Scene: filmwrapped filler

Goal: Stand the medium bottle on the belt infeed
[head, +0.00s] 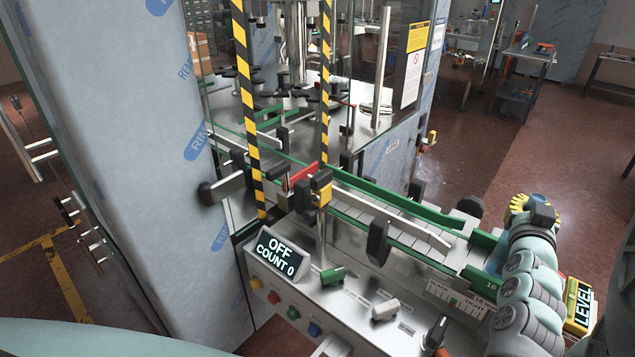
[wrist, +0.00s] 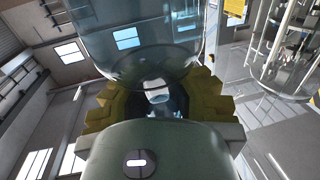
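The belt (head: 352,212) runs between green guide rails (head: 400,196) from the machine toward the lower right. Its near right end (head: 482,252) is partly hidden by my arm. My gripper (head: 530,208) has yellow stepped fingers and is just right of that end. It also shows in the wrist view (wrist: 165,105). A large clear, rounded vessel (wrist: 130,55), possibly the medium bottle, fills the top of the wrist view in front of the fingers. I cannot tell whether the fingers touch it. I cannot make out a bottle in the head view.
A display (head: 277,255) reading OFF, COUNT 0 stands on the control panel beside the belt. Black knobs (head: 378,243) stick out along the rails. A black and yellow striped post (head: 247,100) stands by the glazed machine. A LEVEL sign (head: 580,305) is at the lower right.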

